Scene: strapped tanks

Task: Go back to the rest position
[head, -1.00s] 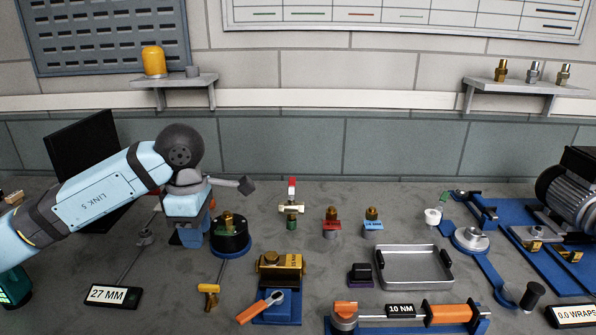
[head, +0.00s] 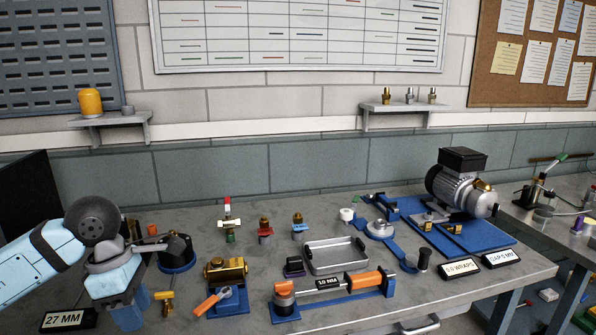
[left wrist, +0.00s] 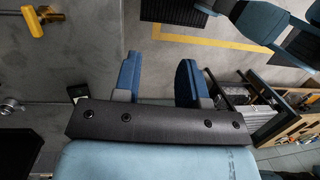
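My left gripper (head: 128,314) is at the lower left of the head view, pointing down by the bench's near left side. In the left wrist view its two blue fingers (left wrist: 160,78) stand apart with nothing between them, above the grey floor with a yellow line. It is open and empty. My right gripper does not show in the head view.
The bench (head: 340,225) holds a dark round base (head: 177,255), a brass block (head: 226,270), a grey tray (head: 335,258), an orange torque tool (head: 362,281) and a motor (head: 462,190). A 27 MM display (head: 64,319) sits beside my left gripper. The second bench stands right.

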